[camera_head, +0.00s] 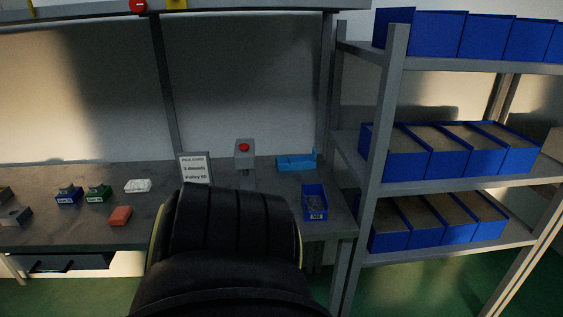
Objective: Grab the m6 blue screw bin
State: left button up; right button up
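A small blue bin (316,216) with a white label on its front stands on the right end of the bench, near the front edge. It holds small grey pieces, probably screws; the label is too small to read surely. A black part of my own body fills the lower middle of the view and hides the bench to the left of the bin. Neither of my grippers shows in the view.
The bench (135,222) also carries a red button box (244,154), a sign (195,168), a light blue holder (297,161), a red block (120,216) and small labelled boxes (97,194). A grey shelf rack (376,170) with several larger blue bins (408,160) stands close at the right.

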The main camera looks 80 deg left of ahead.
aim_at(314, 202)
jog(key=u, duration=2.35)
jog(key=k, duration=0.15)
jog(key=u, duration=0.5)
